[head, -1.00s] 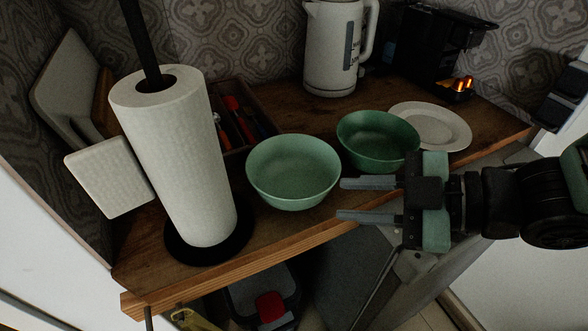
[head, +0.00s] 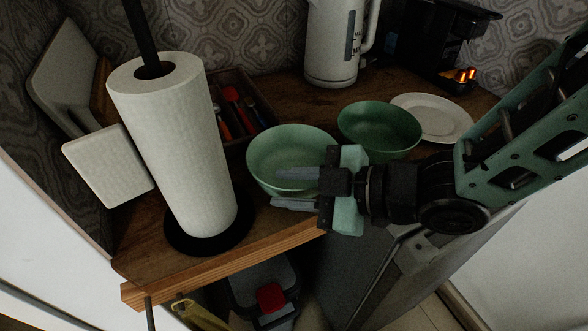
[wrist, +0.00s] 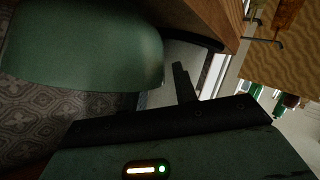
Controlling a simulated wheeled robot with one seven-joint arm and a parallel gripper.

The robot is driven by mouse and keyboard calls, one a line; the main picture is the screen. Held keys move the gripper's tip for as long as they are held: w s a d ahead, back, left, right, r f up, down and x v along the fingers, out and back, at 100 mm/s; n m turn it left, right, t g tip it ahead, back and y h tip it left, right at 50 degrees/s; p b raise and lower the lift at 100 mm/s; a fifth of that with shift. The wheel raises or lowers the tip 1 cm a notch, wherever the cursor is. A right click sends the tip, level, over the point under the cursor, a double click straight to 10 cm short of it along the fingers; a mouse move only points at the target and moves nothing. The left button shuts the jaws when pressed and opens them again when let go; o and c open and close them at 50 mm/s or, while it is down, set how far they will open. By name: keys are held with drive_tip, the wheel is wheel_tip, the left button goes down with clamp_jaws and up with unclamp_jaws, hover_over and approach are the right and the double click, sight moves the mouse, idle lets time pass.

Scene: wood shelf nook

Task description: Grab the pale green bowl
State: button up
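The pale green bowl (head: 268,150) stands upright on the wooden shelf, right of the paper towel roll. My gripper (head: 296,190) reaches in from the right at its near right side, with its two fingers apart. In the head view one finger overlaps the bowl's inside and near rim, and the other overlaps the lower front of the bowl and hides part of it. I cannot tell whether either finger touches. In the wrist view the pale green bowl's side (wrist: 85,45) fills the upper left, and one dark finger shows to its right.
A darker green bowl (head: 380,128) stands close behind on the right, with a white plate (head: 435,117) beyond it. The paper towel roll (head: 180,150) stands to the left. A cutlery box (head: 262,112) and white kettle (head: 335,45) are behind. The shelf's front edge (head: 270,251) is close.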

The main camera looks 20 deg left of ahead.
drive_tip(key=shift+c, duration=0.2)
clamp_jaws()
